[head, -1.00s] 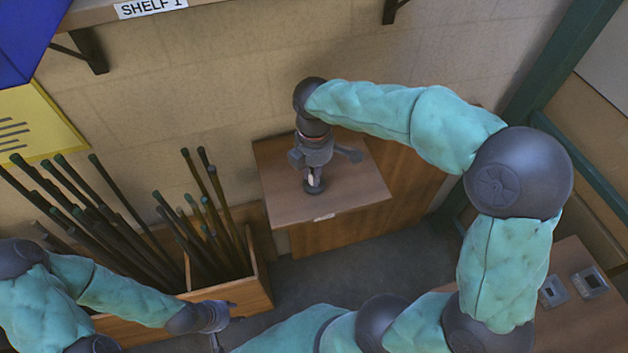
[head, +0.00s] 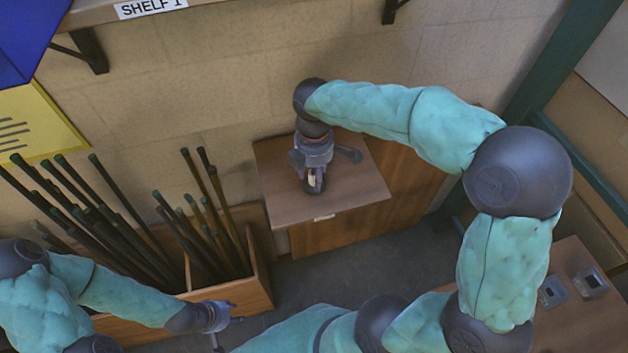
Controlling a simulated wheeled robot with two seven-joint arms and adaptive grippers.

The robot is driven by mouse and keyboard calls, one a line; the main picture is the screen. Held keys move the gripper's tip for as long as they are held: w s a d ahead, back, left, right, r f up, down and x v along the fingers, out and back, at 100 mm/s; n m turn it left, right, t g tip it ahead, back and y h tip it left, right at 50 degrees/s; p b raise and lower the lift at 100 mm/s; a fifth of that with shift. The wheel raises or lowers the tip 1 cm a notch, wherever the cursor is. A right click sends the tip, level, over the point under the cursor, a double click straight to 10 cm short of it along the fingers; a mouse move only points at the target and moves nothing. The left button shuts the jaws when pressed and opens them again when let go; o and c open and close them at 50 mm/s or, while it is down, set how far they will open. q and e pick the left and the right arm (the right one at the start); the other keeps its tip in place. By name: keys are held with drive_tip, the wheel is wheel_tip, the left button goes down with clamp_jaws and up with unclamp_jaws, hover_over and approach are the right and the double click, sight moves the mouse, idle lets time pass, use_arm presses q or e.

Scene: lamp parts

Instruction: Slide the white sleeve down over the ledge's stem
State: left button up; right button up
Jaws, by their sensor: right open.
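The wooden ledge (head: 350,196) stands against the wall in the middle of the head view. My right gripper (head: 314,184) points down over the ledge top and is open. A small pale piece, perhaps the white sleeve (head: 311,174), shows between its fingers. A dark round base sits just below the fingers on the ledge. The stem is hidden behind the gripper, so I cannot tell how far the pale piece is around it. My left gripper (head: 228,316) is low at the left, away from the ledge, by the front of the wooden bin.
A wooden bin (head: 262,278) holding several dark rods (head: 120,225) stands left of the ledge. A shelf (head: 230,2) runs along the wall above. A wooden table (head: 580,325) with small metal pieces is at the lower right. Floor shows between ledge and bin.

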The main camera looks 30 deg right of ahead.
wheel_tip(320, 180, up, 12)
idle(0.6)
